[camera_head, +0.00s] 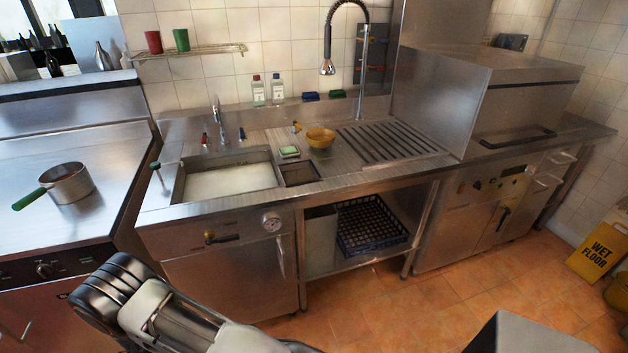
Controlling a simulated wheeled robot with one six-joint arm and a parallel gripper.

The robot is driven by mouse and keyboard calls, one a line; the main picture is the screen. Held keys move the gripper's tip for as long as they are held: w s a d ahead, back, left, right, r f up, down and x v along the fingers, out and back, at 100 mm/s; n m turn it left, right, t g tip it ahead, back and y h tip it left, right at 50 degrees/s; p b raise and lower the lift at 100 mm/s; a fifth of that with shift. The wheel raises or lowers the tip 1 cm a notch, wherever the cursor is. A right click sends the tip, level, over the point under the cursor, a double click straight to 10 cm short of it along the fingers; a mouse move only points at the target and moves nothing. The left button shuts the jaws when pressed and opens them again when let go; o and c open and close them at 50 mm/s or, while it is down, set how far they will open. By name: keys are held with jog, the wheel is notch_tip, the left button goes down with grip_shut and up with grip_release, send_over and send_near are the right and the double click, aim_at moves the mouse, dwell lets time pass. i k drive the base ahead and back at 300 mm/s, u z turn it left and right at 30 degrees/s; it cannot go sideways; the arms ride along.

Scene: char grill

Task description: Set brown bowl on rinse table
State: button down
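A yellow-brown bowl (320,138) is the only bowl I can make out. It sits upright on the steel sink counter, behind the small basin and just left of the ribbed drainboard (390,143). This counter, with its tall spray tap (327,66), looks like the rinse table (360,180), though no label shows. Part of my own arm fills the bottom left, in front of the counter and well away from the bowl. I cannot make out my gripper's fingertips, so its hold is not shown.
A sink basin (229,180) and a green-topped sponge (289,152) are left of the bowl. A saucepan (69,184) stands on the left stove. A large steel hood machine (480,95) closes off the right. A yellow wet-floor sign (598,250) stands at far right; tiled floor between is open.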

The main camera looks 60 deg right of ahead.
aim_at(382, 140)
jog(key=u, duration=1.5)
jog(key=k, duration=2)
jog(key=z, duration=2.15)
